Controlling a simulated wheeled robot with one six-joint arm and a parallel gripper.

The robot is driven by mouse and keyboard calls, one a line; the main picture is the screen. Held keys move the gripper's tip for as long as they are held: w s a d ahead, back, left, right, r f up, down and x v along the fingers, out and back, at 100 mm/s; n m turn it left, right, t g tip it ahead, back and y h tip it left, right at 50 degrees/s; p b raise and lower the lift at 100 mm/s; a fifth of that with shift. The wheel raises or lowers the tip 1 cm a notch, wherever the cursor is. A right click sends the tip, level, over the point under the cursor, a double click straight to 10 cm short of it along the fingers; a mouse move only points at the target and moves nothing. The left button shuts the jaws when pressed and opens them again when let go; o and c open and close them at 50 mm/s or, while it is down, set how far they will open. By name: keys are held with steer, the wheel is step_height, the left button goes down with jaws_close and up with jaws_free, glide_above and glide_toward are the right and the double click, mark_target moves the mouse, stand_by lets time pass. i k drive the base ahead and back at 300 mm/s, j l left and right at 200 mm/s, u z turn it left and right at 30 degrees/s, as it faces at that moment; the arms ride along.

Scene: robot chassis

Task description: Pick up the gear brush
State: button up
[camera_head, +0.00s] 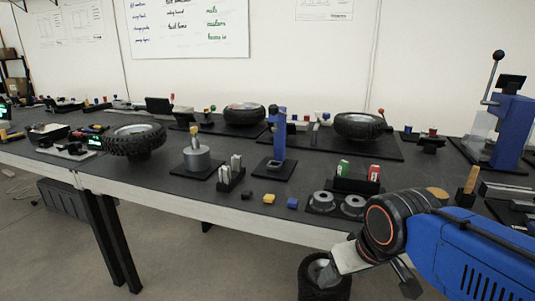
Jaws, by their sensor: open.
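My blue arm (465,255) comes in from the lower right and bends down at a dark joint with an orange ring. My gripper (372,273) seems to be below that joint, at the front edge of the bench, with a grey part at left and a dark part at right spread apart. It is open, and I see nothing between the jaws. No object is clearly a gear brush. An upright piece with a tan handle (471,179) in a black holder, right of the arm's joint, could be it, but it is too small to tell.
The long dark bench (225,205) is crowded. Tyres (358,126) stand toward the back, a blue press (513,130) at the right, and a red and a green box (374,172) near the middle. Small blocks and grey rings lie along the front.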

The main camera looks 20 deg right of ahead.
mark_target(470, 182)
steer(key=z, duration=1.45)
